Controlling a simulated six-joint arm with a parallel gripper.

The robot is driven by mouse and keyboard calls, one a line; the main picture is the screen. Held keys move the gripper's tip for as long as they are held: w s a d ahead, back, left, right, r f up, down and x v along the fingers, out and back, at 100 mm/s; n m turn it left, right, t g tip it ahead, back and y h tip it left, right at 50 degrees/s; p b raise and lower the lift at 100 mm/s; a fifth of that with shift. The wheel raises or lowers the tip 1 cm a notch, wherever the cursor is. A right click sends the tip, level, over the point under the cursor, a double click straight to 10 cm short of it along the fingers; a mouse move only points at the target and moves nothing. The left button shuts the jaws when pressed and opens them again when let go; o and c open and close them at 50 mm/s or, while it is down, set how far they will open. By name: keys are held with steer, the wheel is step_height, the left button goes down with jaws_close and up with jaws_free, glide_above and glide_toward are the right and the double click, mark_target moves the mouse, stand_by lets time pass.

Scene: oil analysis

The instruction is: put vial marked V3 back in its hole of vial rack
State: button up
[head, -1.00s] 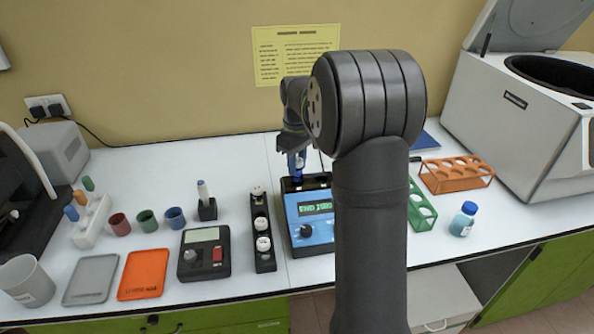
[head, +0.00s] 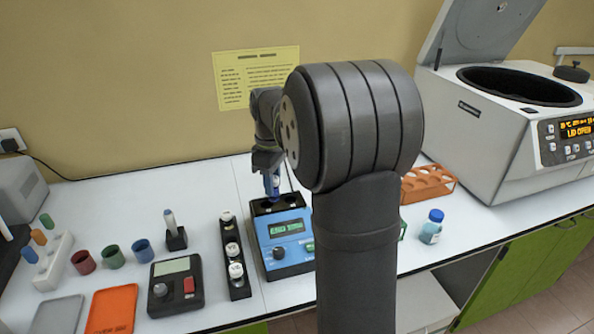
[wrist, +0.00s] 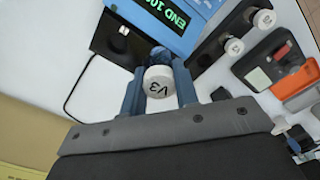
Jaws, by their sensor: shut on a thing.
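My gripper (head: 272,184) has blue fingers and is shut on the vial marked V3 (wrist: 158,88). Its white cap, with black V3 lettering, shows between the fingers in the wrist view; the vial's body is hidden below. In the head view the gripper is over the back of the blue instrument (head: 284,228), which has dark wells on top and a lit green display. The vial rack (head: 239,291) is a narrow black strip just left of the instrument, holding white-capped vials. It also shows in the wrist view (wrist: 225,42). I cannot make out its empty hole.
Left of the rack stand a black device (head: 176,285) with a red button and a pen-like tool in a black stand (head: 176,239). Coloured cups and an orange tray (head: 111,310) lie farther left. At right are a blue-capped bottle (head: 431,228), an orange rack (head: 427,186) and an open centrifuge (head: 500,135).

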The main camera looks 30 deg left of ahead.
steer(key=s+a+f+n, duration=0.3)
steer(key=s+a+f, duration=0.3)
steer(key=s+a, duration=0.3)
steer(key=shift+n, duration=0.3)
steer(key=shift+s+d+f, duration=0.1)
steer(key=shift+s+f, duration=0.05)
steer(key=shift+f, duration=1.1)
steer(key=shift+s+f, duration=0.1)
steer(key=shift+f, duration=1.1)
steer(key=shift+f, duration=1.2)
steer(key=o, duration=1.5)
steer(key=shift+c, duration=0.2)
step_height(320, 180, up, 7)
steer(key=shift+f, duration=0.1)
